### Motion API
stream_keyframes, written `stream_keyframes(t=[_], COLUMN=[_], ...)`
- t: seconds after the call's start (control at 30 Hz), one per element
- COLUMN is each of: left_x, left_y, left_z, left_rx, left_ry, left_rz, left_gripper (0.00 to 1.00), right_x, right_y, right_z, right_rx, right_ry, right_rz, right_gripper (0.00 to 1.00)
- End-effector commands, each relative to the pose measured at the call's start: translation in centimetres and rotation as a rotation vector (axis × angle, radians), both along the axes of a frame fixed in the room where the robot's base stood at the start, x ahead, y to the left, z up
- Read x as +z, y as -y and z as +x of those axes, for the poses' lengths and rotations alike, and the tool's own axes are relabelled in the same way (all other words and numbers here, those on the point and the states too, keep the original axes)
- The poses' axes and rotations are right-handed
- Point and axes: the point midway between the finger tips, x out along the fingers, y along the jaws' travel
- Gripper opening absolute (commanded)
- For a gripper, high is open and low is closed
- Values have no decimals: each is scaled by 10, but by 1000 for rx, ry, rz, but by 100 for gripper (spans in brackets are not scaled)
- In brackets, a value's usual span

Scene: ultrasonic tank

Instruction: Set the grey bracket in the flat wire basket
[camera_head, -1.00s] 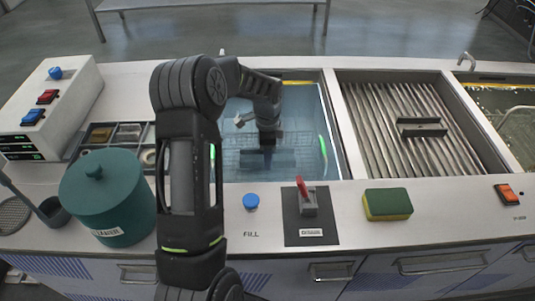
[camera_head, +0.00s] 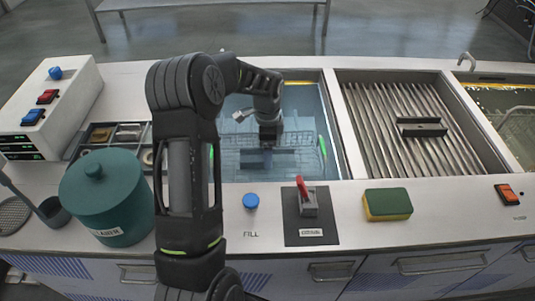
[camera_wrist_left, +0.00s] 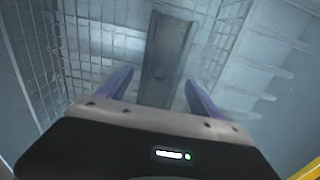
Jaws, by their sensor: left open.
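A grey bracket (camera_head: 284,158), a long channel-shaped piece, lies in the flat wire basket (camera_head: 230,141) inside the water-filled tank. In the left wrist view the bracket (camera_wrist_left: 168,50) runs away from me, with the basket's wire mesh (camera_wrist_left: 85,45) beside and under it. My left gripper (camera_head: 268,143) is above the bracket in the tank. Its fingers (camera_wrist_left: 158,80) are open, one on each side of the bracket, with gaps visible. The bracket's near end is hidden by the gripper body. My right gripper is out of view.
A similar dark bracket (camera_head: 422,128) lies on the ribbed drainer (camera_head: 375,125) right of the tank. A teal lidded pot (camera_head: 105,195), a red-handled switch (camera_head: 305,197) and a green-yellow sponge (camera_head: 388,204) stand on the counter (camera_head: 350,225). Another tank (camera_head: 505,105) is at far right.

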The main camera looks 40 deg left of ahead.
Motion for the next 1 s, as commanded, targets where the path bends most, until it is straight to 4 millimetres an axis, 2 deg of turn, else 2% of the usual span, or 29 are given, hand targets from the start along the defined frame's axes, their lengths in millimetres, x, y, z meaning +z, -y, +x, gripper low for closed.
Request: stream_keyframes(t=[0.3, 0.5, 0.67, 1.0], left_x=[66, 95, 103, 103], left_y=[0, 0, 0, 0], left_z=[1, 1, 0, 0], left_rx=[0, 0, 0, 0], left_ry=[4, 2, 1, 0], left_rz=[2, 1, -1, 0], left_gripper=[75, 75, 75, 75], right_x=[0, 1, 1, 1], right_y=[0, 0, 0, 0], right_z=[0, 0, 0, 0], right_rx=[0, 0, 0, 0], right_ry=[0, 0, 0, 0], right_rz=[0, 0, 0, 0], right_gripper=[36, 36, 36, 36])
